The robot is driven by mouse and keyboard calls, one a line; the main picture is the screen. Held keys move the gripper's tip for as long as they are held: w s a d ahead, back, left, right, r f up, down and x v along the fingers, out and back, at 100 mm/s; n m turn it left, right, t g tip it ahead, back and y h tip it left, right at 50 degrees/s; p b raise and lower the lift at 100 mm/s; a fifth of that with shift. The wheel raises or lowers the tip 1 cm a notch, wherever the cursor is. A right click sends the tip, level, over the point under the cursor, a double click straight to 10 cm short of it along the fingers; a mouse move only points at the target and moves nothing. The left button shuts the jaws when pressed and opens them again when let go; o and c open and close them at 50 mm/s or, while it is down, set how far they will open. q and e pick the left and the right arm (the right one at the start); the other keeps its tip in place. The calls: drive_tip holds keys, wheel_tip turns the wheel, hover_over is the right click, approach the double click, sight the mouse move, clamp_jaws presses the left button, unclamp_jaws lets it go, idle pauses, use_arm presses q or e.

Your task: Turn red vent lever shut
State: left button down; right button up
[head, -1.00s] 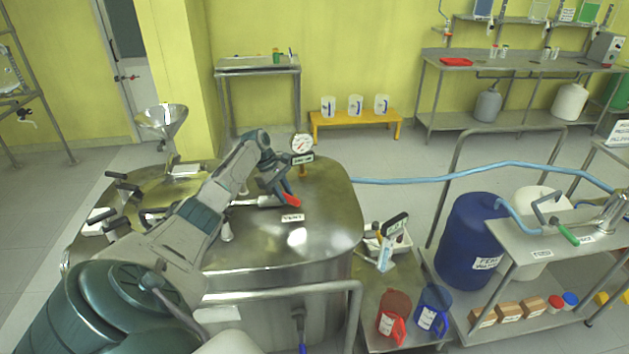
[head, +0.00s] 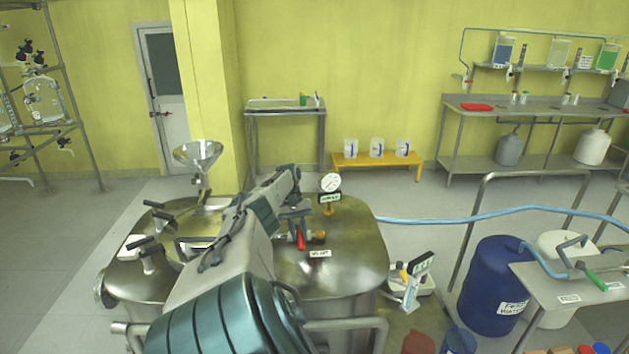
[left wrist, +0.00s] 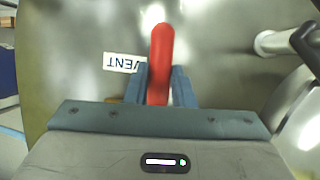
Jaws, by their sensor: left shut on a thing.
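The red vent lever (head: 301,241) is on top of the steel reactor vessel (head: 350,270), beside a brass fitting (head: 319,236) and a white VENT label (head: 320,253). In the head view the lever points toward the front of the vessel. My left gripper (head: 297,222) reaches it from above and hides part of the valve. In the left wrist view my left gripper (left wrist: 161,88) is shut on the red lever (left wrist: 161,50), with a blue-grey finger on each side. The VENT label (left wrist: 122,63) lies just left of it. My right gripper does not show.
A pressure gauge (head: 330,183) stands behind the lever. A blue hose (head: 470,219) runs off to the right. A blue drum (head: 497,285) stands to the right.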

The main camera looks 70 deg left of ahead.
use_arm(q)
drive_tip(key=shift+s+a+r+m, duration=0.1)
drive_tip(key=shift+s+m, duration=0.1)
drive_tip(key=shift+m, duration=0.1)
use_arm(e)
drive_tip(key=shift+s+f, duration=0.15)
use_arm(q)
drive_tip(key=c, duration=1.2)
unclamp_jaws()
drive_tip(key=shift+c, duration=0.2)
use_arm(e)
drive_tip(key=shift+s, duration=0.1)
